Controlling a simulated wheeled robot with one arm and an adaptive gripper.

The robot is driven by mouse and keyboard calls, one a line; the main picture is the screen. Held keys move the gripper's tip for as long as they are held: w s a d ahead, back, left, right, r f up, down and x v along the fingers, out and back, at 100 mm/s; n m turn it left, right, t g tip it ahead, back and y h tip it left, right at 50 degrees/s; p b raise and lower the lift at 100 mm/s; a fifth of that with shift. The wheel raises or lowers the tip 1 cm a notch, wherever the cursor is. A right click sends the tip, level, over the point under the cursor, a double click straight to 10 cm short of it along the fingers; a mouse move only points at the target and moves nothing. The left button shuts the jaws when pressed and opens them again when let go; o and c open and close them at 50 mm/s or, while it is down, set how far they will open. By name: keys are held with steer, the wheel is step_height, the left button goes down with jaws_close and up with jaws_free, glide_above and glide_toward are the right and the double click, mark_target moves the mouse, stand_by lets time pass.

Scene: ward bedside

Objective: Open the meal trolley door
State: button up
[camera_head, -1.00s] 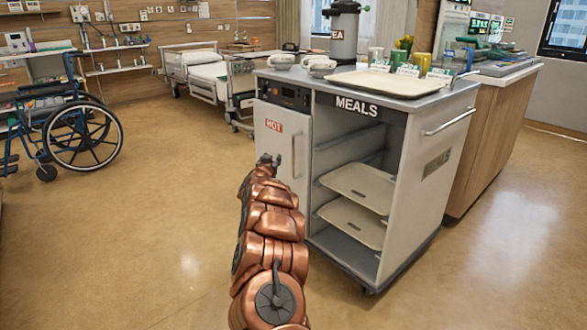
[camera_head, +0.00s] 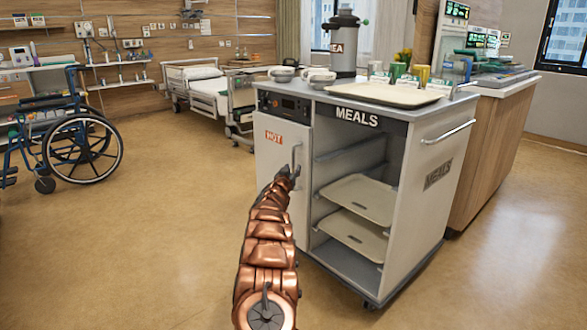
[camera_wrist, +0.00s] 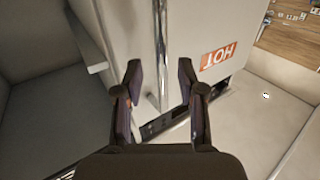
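The meal trolley (camera_head: 420,185) is a grey-white cabinet marked MEALS. Its door (camera_head: 272,150), with a red HOT label, looks shut at the trolley's left front. The upright metal door handle (camera_head: 296,158) is at the door's right edge, partly hidden by my gripper (camera_head: 289,172). In the wrist view, which shows the HOT label upside down, the door (camera_wrist: 195,35) fills the upper middle. My gripper (camera_wrist: 161,74) is open there, with the handle (camera_wrist: 160,45) lined up between its fingertips. I cannot tell whether a finger touches it.
An open bay with tray shelves (camera_head: 360,197) is right of the door. On top stand an urn (camera_head: 343,45), bowls, cups and a tray (camera_head: 385,94). A wheelchair (camera_head: 75,140) and a bed (camera_head: 205,88) are at the left and back. The floor left of the trolley is clear.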

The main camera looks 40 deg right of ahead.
mark_target(293, 167)
steer(key=shift+x, duration=1.35)
steer(key=shift+w+d, duration=0.2)
steer(key=shift+d, duration=0.05)
steer(key=shift+w, duration=0.1)
steer(key=shift+c, duration=0.2)
jaws_close()
